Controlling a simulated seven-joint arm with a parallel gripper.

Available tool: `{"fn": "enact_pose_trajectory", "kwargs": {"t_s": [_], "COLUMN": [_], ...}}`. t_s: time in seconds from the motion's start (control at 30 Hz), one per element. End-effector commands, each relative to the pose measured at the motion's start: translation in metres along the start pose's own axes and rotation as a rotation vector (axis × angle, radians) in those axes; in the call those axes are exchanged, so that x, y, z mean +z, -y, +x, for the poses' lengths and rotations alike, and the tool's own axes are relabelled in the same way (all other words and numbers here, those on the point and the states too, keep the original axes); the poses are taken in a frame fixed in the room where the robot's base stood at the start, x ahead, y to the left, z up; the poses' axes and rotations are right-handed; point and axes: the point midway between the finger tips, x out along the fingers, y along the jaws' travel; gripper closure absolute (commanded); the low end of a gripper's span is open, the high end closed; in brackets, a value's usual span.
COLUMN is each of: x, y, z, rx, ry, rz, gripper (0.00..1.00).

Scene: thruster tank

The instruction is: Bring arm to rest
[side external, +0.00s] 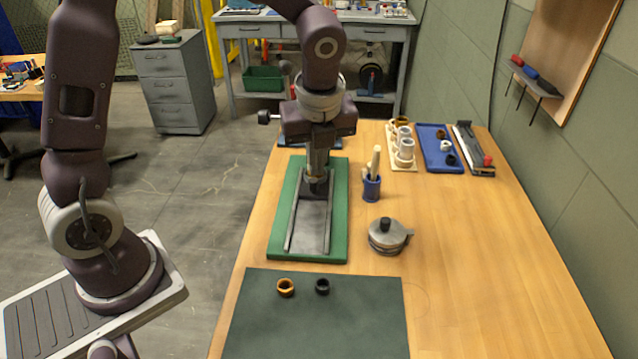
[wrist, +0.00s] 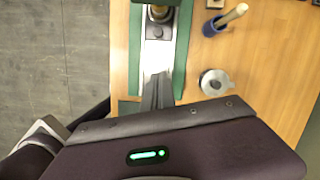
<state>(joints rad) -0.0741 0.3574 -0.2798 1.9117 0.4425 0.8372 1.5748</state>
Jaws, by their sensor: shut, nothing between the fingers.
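My gripper (side external: 318,165) points down over the far half of the green board in the side external view. Its fingers are shut with nothing between them; they also show in the wrist view (wrist: 160,78). On the board (side external: 277,225) lies a grey metal rail fixture (side external: 312,226) with a dark block (side external: 314,198) at its far end. A brass-coloured piece (wrist: 159,13) shows above the block in the wrist view. In the side external view my fingers overlap this piece, so I cannot tell the gap between them.
A dark mat (side external: 315,325) holds a brass ring (side external: 286,287) and a black ring (side external: 322,286). A round lidded metal pot (side external: 388,238) and a blue cup (side external: 371,188) with a stick stand right of the board. Trays (side external: 440,160) lie at the back right. The right side of the table is clear.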

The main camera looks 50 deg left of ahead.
Motion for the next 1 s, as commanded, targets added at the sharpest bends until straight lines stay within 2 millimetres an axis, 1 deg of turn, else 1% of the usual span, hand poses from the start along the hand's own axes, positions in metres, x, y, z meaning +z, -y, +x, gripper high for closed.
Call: {"fn": "enact_pose_trajectory", "kwargs": {"t_s": [0.03, 0.07, 0.1, 0.17, 0.2, 0.23, 0.27, 0.3, 0.4, 0.5, 0.57, 0.63, 1.0], "x": [0.001, 0.001, 0.000, -0.005, -0.011, -0.016, -0.022, -0.030, -0.051, -0.065, -0.070, -0.072, -0.072], "y": [-0.010, -0.019, -0.034, -0.061, -0.080, -0.093, -0.107, -0.123, -0.154, -0.171, -0.175, -0.177, -0.177], "z": [-0.018, -0.030, -0.048, -0.075, -0.090, -0.100, -0.108, -0.116, -0.128, -0.131, -0.132, -0.132, -0.132], "rx": [-0.021, -0.036, -0.061, -0.109, -0.141, -0.167, -0.188, -0.215, -0.248, -0.248, -0.243, -0.238, -0.239], "ry": [0.014, 0.019, 0.022, 0.010, -0.012, -0.037, -0.068, -0.117, -0.257, -0.372, -0.412, -0.432, -0.431], "rz": [-0.109, -0.211, -0.376, -0.666, -0.867, -1.017, -1.163, -1.348, -1.727, -1.958, -2.031, -2.067, -2.069], "gripper": [1.00, 1.00, 1.00, 1.00, 1.00, 1.00, 1.00, 1.00, 1.00, 1.00, 1.00, 1.00, 1.00]}}
